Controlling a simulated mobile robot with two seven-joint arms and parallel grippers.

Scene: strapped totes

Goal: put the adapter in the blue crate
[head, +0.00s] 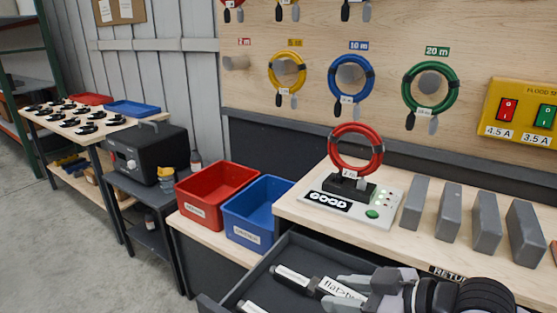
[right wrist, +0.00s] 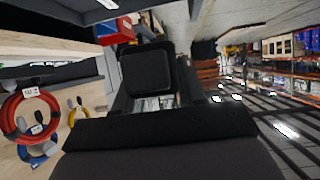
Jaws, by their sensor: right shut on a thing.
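My right gripper (head: 348,292) reaches in from the lower right of the head view, over the open dark drawer (head: 258,272). It is shut on the adapter (head: 338,287), a dark piece with a white label that begins "flat". The gripper fingers cover part of the adapter, and I cannot tell whether it still touches the drawer floor. The blue crate (head: 236,229) stands on the lower bench left of the drawer and has a white label on its front. My left gripper is not in view.
A red crate (head: 196,207) stands left of the blue one. More white-labelled pieces (head: 291,275) lie in the drawer. On the bench, a tester (head: 393,202) reading "GOOD" holds a red coil (head: 356,170), beside several grey blocks (head: 487,222).

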